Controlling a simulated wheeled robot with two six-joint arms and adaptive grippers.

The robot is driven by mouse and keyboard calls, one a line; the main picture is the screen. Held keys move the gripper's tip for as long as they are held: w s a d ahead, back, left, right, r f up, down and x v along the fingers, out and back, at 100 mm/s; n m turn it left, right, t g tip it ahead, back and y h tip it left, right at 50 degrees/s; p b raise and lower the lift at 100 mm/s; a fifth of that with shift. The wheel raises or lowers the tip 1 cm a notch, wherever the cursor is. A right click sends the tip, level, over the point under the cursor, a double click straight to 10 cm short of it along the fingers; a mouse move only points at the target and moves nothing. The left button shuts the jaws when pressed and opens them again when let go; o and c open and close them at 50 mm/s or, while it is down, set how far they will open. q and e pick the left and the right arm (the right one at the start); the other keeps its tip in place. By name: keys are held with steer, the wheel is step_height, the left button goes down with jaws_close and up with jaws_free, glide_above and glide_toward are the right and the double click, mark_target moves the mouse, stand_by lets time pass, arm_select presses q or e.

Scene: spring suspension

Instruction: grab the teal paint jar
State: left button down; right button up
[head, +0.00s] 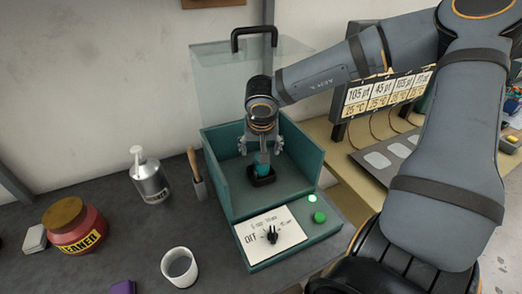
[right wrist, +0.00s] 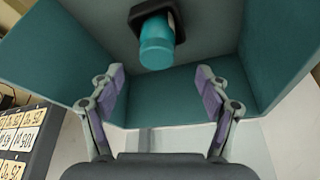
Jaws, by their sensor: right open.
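The teal paint jar (head: 262,168) stands in a black square holder (head: 262,178) inside the teal box-like machine (head: 215,160). In the right wrist view the jar (right wrist: 157,45) shows from above, with the dark holder (right wrist: 140,14) around its far end. My right gripper (head: 262,146) reaches down into the machine over the jar. In the right wrist view its two fingers (right wrist: 162,88) are spread wide, with nothing between the tips; the jar lies beyond them. My left gripper is in neither view.
The machine's clear lid (head: 220,70) stands raised behind my arm. Its side walls stand close around my gripper. A dial panel (head: 270,235) is in front. A cup (head: 180,267), red cleaner jar (head: 74,225), metal pump bottle (head: 149,177) and brush (head: 197,175) stand left.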

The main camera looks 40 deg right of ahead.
mark_target(261, 167)
steer(key=b+x, duration=0.1)
steer(key=x, duration=0.1)
steer(key=shift+w+f+b, duration=0.2)
steer(key=shift+w+b, duration=0.05)
steer(key=shift+b, duration=0.05)
steer(key=shift+s+r, duration=0.1)
steer(key=shift+d+f, duration=0.25)
steer(key=shift+f, duration=1)
steer(key=b+x, duration=0.2)
steer(key=x, duration=0.1)
steer(key=shift+s+d, duration=0.1)
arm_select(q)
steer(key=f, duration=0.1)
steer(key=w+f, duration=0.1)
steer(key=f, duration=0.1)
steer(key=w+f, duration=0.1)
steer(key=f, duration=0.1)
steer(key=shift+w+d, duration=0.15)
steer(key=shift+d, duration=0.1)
arm_select(e)
steer(key=shift+r, duration=0.1)
steer(key=shift+c, duration=0.6)
steer(key=c, duration=1.2)
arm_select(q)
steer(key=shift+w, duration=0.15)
arm_select(e)
steer(key=shift+r, duration=0.1)
steer(key=shift+c, duration=0.8)
